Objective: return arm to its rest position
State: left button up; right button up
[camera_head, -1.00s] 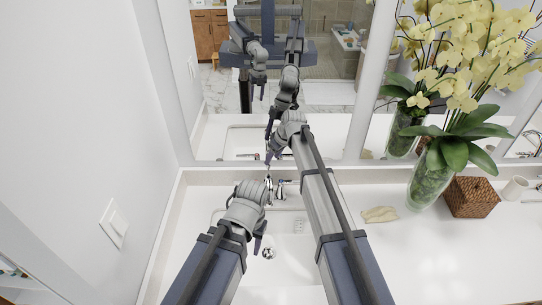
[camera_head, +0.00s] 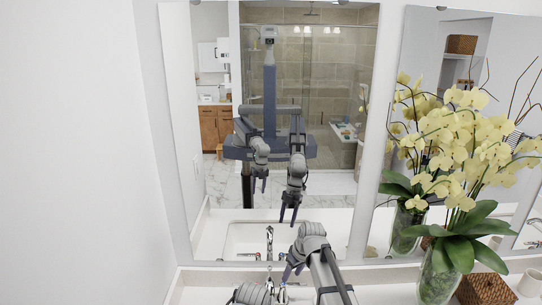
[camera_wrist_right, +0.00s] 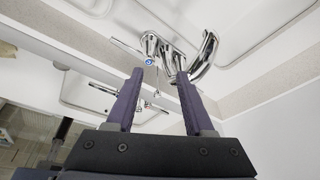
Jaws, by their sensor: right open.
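My right arm reaches in from the bottom right of the head view. Its gripper (camera_head: 289,269) is over the sink area in front of the mirror. In the right wrist view its two dark fingers (camera_wrist_right: 158,85) are spread apart with nothing between them. The chrome faucet (camera_wrist_right: 205,55) shows just beyond the fingertips; I cannot tell the exact gap. My left arm's wrist (camera_head: 258,293) shows at the bottom edge of the head view; its fingers are mostly cut off. Both arms also show in the mirror.
The large mirror (camera_head: 340,130) stands close in front of the arms. A glass vase (camera_head: 438,278) with yellow orchids (camera_head: 455,150) and a brown woven box (camera_head: 484,289) stand to the right. A white wall (camera_head: 80,150) is at left.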

jog(key=s+d+m+g+h, duration=0.1)
jog(key=s+d+m, duration=0.3)
jog(key=s, duration=0.7)
jog(key=s+d+m+g+h, duration=0.1)
jog(key=s+d+m, duration=0.1)
jog(key=s+d, duration=0.65)
pick_arm(q)
notch_tip(320, 180, down, 11)
jog(key=b, duration=1)
jog(key=shift+r+b, duration=0.15)
jog(key=shift+b, duration=0.2)
pick_arm(e)
jog(key=s+a+f+n, duration=0.1)
jog(key=s+a+f, duration=0.2)
jog(key=a+f, duration=0.2)
jog(key=s+a+f+n+h, duration=0.1)
jog(key=s+a+f, duration=0.3)
jog(key=a, duration=0.5)
notch_tip(320, 180, down, 2)
jog(key=shift+s+f+n+g, duration=0.25)
jog(key=shift+n+g, duration=0.15)
jog(key=shift+n, duration=0.3)
pick_arm(q)
jog(key=shift+s, duration=0.15)
pick_arm(e)
jog(key=shift+s+h, duration=0.1)
jog(key=shift+h, duration=0.2)
